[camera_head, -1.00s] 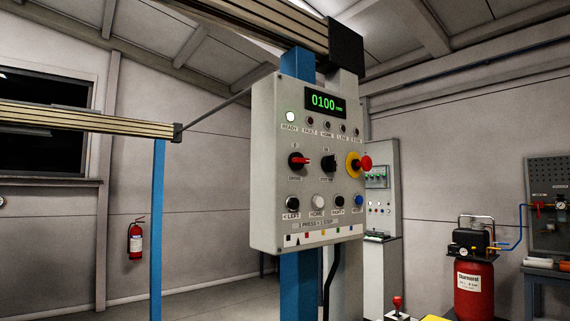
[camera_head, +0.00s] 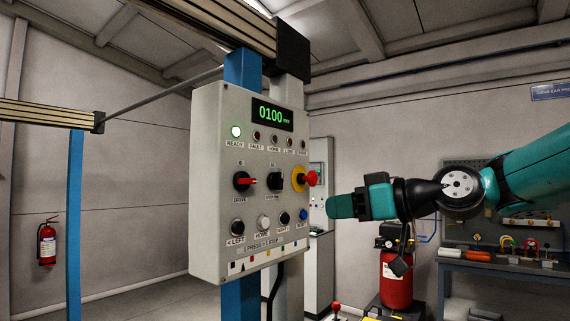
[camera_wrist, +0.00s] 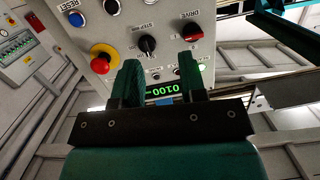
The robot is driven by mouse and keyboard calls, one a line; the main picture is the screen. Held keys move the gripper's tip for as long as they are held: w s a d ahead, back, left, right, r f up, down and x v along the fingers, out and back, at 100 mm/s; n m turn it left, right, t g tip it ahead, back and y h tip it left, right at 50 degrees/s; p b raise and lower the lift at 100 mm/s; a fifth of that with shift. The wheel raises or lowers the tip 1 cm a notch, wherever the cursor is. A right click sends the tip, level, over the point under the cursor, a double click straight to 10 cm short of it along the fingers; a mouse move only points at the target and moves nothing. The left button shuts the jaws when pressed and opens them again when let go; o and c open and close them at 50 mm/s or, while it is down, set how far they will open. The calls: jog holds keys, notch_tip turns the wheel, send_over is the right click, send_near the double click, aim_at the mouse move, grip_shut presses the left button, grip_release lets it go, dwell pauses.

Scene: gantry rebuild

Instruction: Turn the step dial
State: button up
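The step dial (camera_head: 275,181) is a black knob in the middle of the grey control panel (camera_head: 207,180), between the red-handled drive switch (camera_head: 244,181) and the red emergency stop (camera_head: 311,178) on its yellow ring. In the wrist view the step dial (camera_wrist: 147,44) shows upside down, beyond the fingertips; its exact setting is hard to read. The green display (camera_head: 274,114) reads 0100. My gripper (camera_head: 328,206) is right of the panel, pointing left, apart from it. In the wrist view my gripper (camera_wrist: 159,62) has its two dark green fingers apart with nothing between them.
The emergency stop sticks out on the gripper's side of the dial. Push buttons, including a white one (camera_head: 263,222) and a blue one (camera_head: 303,214), sit below. A blue post (camera_head: 240,299) carries the panel. A red compressor (camera_head: 396,285) and workbench (camera_head: 470,262) stand behind.

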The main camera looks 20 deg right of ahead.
jog(key=d+r+t, duration=0.2)
jog(key=d+r, duration=0.2)
jog(key=r, duration=0.1)
jog(key=p, duration=0.9)
send_near(282, 179)
jog(key=x, duration=0.8)
jog(key=shift+w+a+r, duration=0.1)
jog(key=shift+w, duration=0.05)
jog(key=shift+w+a, duration=0.25)
jog(key=shift+w, duration=0.05)
jog(key=shift+c, duration=0.2)
grip_shut()
